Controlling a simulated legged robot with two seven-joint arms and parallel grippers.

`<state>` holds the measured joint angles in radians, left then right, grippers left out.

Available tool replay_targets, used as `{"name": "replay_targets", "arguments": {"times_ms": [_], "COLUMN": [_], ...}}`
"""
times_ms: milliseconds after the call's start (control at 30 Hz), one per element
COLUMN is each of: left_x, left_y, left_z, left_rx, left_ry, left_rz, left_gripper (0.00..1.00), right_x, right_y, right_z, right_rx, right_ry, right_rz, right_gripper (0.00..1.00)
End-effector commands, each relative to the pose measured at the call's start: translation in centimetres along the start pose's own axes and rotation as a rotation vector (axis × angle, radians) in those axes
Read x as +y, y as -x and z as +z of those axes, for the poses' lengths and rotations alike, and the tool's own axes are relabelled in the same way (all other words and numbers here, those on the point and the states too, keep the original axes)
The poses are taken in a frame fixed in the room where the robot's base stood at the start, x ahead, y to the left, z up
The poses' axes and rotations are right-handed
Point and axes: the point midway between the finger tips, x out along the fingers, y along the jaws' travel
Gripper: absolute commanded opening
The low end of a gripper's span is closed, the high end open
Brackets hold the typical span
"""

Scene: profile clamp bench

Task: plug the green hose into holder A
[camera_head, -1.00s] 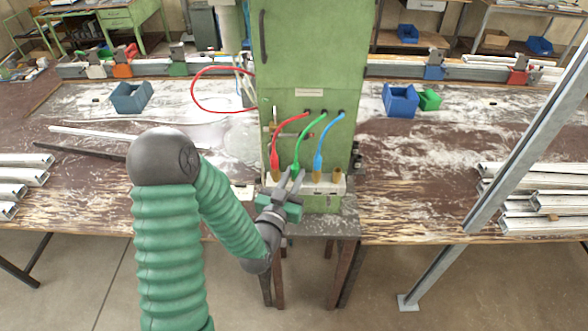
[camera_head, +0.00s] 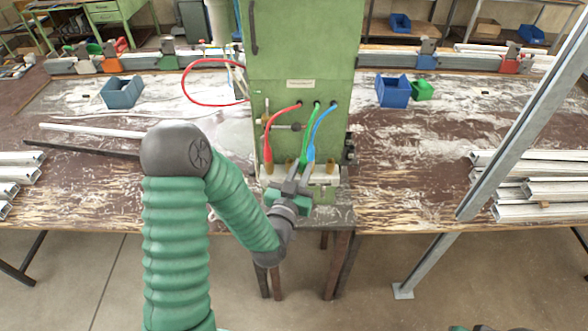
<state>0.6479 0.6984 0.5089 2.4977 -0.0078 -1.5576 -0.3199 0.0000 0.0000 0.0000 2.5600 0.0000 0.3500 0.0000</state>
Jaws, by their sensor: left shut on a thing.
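The green hose (camera_head: 305,151) hangs from the middle port of the green cabinet, its lower end close beside the blue hose (camera_head: 316,137). My left gripper (camera_head: 298,170) is shut on the green hose's lower end, just in front of the holder row. The fingers and the blue hose hide its tip, so I cannot tell whether it touches a holder. The red hose (camera_head: 268,147) stands at the leftmost holder. The blue hose runs down to the row near my fingers. A brass holder (camera_head: 330,167) at the right end is empty. I cannot read any holder letters.
The green cabinet (camera_head: 300,50) stands directly behind the holders. A grey metal post (camera_head: 530,120) slants across the right side. Metal profiles lie at both table sides. Blue bins (camera_head: 392,92) stand farther back.

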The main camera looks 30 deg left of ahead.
Motion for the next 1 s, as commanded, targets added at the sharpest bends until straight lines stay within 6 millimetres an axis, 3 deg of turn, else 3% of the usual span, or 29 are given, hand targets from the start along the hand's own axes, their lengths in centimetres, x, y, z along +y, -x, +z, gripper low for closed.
{"name": "replay_targets", "arguments": {"times_ms": [1000], "left_x": [7.1], "left_y": [-2.2], "left_z": [0.2], "left_rx": [0.001], "left_ry": [0.001], "left_rz": [0.002], "left_gripper": [0.00], "right_x": [0.0], "right_y": [-1.2], "right_z": [0.3], "right_rx": [0.000], "right_ry": [0.000], "right_rz": [0.000], "right_gripper": [0.00]}}
